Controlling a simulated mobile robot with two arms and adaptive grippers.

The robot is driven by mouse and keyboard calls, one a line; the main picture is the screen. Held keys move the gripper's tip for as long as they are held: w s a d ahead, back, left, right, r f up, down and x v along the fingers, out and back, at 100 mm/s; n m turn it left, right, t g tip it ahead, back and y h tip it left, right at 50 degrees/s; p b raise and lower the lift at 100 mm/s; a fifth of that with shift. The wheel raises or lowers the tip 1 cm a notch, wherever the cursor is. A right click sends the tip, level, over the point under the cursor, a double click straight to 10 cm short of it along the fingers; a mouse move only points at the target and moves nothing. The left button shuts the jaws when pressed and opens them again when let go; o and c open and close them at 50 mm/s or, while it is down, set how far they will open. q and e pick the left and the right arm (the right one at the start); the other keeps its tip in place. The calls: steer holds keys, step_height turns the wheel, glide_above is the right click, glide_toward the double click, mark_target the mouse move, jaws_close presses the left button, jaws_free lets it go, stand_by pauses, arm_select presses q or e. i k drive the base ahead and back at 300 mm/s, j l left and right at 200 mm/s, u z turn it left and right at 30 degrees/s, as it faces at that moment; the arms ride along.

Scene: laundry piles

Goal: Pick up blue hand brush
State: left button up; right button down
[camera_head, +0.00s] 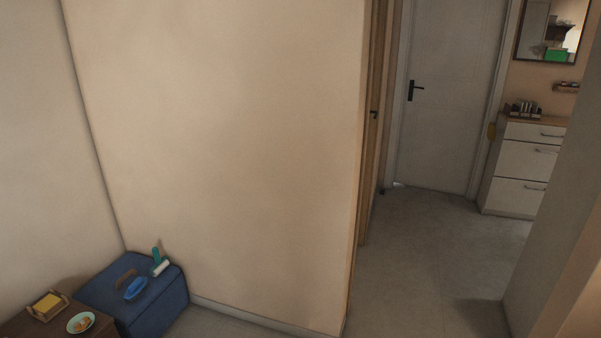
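A blue oval object that looks like the hand brush (136,289) lies on top of a dark blue box or ottoman (163,304) in the lower left, in the corner by the beige wall. A brown object (125,278) lies just behind it, and a teal and white item (157,260) is on the same top toward the back right. Neither of my grippers shows in the head view.
A dark wooden table (22,326) at the bottom left holds a yellow item in a wooden holder (47,304) and a small plate (81,322). The wall edge borders an open floor (425,265) at right. A white drawer cabinet (516,176) stands by a closed door (446,110).

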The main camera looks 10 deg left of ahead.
mark_target(140, 283)
steer(key=i+u, duration=0.2)
steer(key=i, duration=0.25)
steer(key=i+l+u, duration=0.2)
steer(key=i, duration=0.2)
steer(key=i+l+u, duration=0.1)
steer(key=i+u, duration=0.15)
steer(key=i, duration=0.2)
steer(key=i+j+u, duration=0.2)
steer(key=i+u, duration=0.7)
